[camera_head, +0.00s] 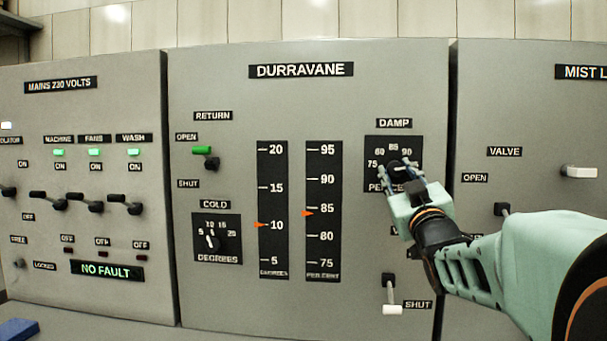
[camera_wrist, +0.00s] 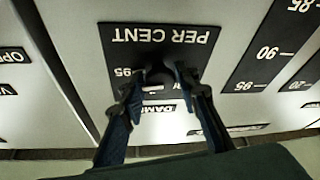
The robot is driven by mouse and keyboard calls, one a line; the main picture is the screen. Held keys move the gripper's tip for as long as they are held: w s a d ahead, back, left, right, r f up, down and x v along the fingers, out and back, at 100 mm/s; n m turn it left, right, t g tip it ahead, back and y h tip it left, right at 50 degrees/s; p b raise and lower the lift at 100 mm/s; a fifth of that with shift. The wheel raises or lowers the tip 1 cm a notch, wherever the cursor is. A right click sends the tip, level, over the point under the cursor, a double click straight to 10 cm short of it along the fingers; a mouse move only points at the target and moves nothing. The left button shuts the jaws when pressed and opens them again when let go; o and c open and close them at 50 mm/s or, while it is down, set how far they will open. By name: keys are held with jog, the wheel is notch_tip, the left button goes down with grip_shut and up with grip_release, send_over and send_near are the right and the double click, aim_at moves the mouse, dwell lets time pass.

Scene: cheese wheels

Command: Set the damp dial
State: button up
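The damp dial is a black square plate (camera_head: 372,146) marked 75 to 95 per cent, on the right of the DURRAVANE panel. Its dark round knob (camera_head: 397,171) sits mid-plate; it also shows in the wrist view (camera_wrist: 158,75), where the lettering appears upside down. My gripper (camera_head: 399,168) is at the dial, its two fingers on either side of the knob; they show in the wrist view (camera_wrist: 158,82). The fingers look apart, but contact with the knob is unclear. The knob's pointer setting is hidden. The PER CENT gauge (camera_head: 323,240) has its orange pointer a little below 85.
Left of the gauges is the COLD dial (camera_head: 229,247); its neighbouring DEGREES gauge (camera_head: 273,191) points at 10. A return lever (camera_head: 211,163) is above the COLD dial. A white-tipped lever (camera_head: 392,309) marked SHUT is below my gripper. A valve lever (camera_head: 502,209) is to the right.

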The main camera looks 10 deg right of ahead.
jog(key=shift+o, duration=1.1)
jog(key=shift+r+n+p, duration=0.1)
jog(key=shift+n+p, duration=0.2)
jog(key=shift+p, duration=0.45)
